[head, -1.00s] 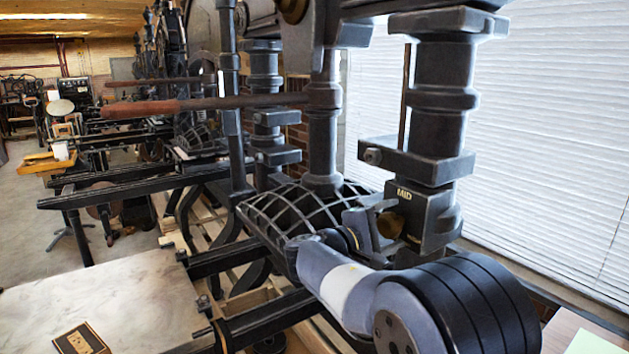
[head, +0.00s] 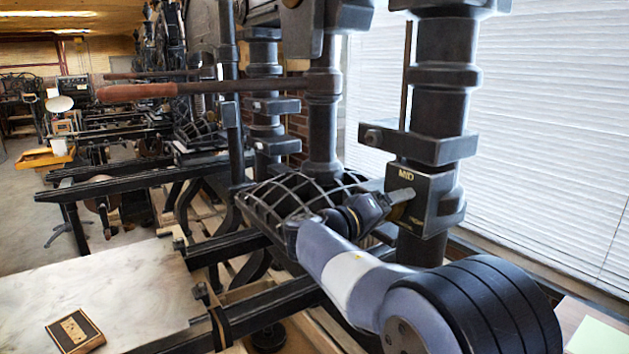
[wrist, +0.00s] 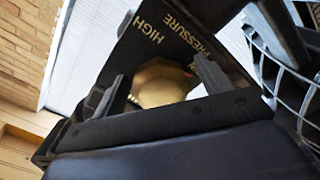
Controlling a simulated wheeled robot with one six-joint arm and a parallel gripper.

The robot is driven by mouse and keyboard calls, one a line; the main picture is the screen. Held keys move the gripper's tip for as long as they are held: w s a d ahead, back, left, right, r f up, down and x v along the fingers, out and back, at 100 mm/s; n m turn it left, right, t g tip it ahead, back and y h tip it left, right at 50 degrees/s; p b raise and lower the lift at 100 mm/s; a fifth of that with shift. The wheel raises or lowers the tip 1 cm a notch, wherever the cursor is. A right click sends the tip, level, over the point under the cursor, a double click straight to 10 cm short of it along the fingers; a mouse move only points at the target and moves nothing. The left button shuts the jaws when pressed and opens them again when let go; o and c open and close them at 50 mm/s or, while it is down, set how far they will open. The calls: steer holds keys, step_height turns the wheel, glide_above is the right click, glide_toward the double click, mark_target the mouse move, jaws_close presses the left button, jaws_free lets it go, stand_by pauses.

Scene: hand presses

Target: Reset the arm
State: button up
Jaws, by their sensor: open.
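My gripper (head: 398,203) is at the black block marked MID (head: 424,190) on the near press column. In the wrist view, my gripper (wrist: 162,88) has its two fingers apart, with a brass faceted knob (wrist: 163,86) between them. The knob is on the block face lettered HIGH and PRESSURE. I cannot tell whether the fingers touch the knob. In the head view the knob is mostly hidden by my gripper. The press's long bar with a brown wooden handle (head: 137,92) extends left from the central spindle, roughly level.
The ribbed black platen (head: 290,205) lies just left of my arm, under the spindle. A pale stone bed (head: 110,295) with a small framed plate (head: 76,332) is at lower left. Window blinds (head: 550,130) stand behind the column. More presses line the left background.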

steer(key=m+p, duration=0.2)
steer(key=m, duration=0.3)
steer(key=shift+r+m, duration=0.1)
steer(key=shift+m, duration=0.3)
steer(key=m+p, duration=0.3)
steer(key=shift+m+p, duration=0.4)
steer(key=shift+p, duration=0.4)
steer(key=shift+f, duration=0.2)
